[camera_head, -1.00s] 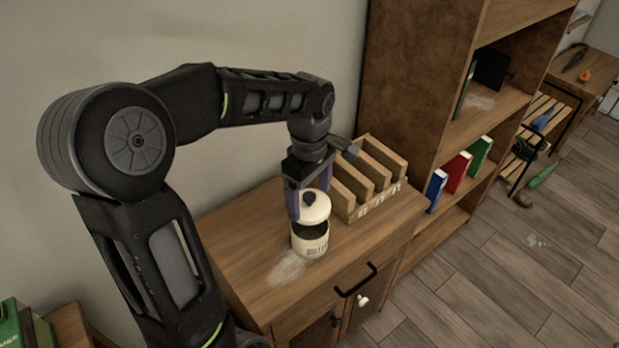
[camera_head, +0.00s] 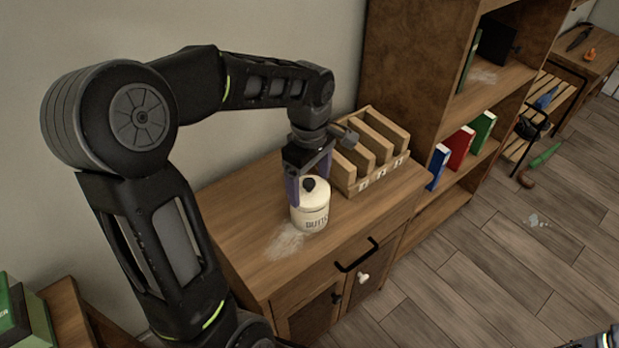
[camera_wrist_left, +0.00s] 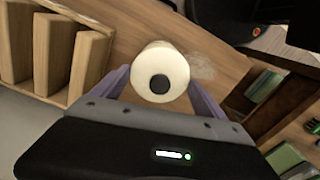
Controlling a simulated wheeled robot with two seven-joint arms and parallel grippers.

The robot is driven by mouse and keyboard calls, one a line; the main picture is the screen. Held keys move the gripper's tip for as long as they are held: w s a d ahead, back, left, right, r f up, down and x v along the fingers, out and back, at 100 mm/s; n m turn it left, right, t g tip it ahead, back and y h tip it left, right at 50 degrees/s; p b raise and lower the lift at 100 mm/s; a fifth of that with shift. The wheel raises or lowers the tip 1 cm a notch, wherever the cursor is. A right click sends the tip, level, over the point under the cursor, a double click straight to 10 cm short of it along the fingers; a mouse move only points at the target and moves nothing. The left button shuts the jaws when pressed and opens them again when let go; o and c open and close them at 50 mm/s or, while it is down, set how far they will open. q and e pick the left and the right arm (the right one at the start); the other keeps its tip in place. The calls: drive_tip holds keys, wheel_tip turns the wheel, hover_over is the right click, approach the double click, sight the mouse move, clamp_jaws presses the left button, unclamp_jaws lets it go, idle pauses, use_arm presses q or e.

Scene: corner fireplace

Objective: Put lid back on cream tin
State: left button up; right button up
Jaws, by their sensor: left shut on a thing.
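The cream tin (camera_head: 311,218) with dark lettering stands upright on the wooden cabinet top. Its cream lid (camera_head: 322,190) with a black knob sits level on the tin's top, with no clear gap visible. My left gripper (camera_head: 308,184) is shut on the lid from above, one finger on each side. In the left wrist view the lid (camera_wrist_left: 171,62) shows round from above between the two purple fingers, with the black knob near its middle. The far side of the rim is hidden.
A wooden rack with slots (camera_head: 375,155) stands just right of the tin, close to my gripper. A pale powdery patch (camera_head: 285,243) lies in front. A tall bookshelf (camera_head: 410,60) rises at the right. The cabinet top (camera_head: 240,225) is free to the left.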

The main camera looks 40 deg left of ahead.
use_arm(q)
drive_tip(key=shift+f+b, duration=0.3)
drive_tip(key=shift+f, duration=0.35)
drive_tip(key=shift+f, duration=0.15)
idle(1.9)
drive_tip(key=o, duration=1.2)
drive_tip(key=shift+r+p, duration=2.4)
drive_tip(key=shift+r, duration=1.1)
drive_tip(key=shift+c, duration=0.4)
clamp_jaws()
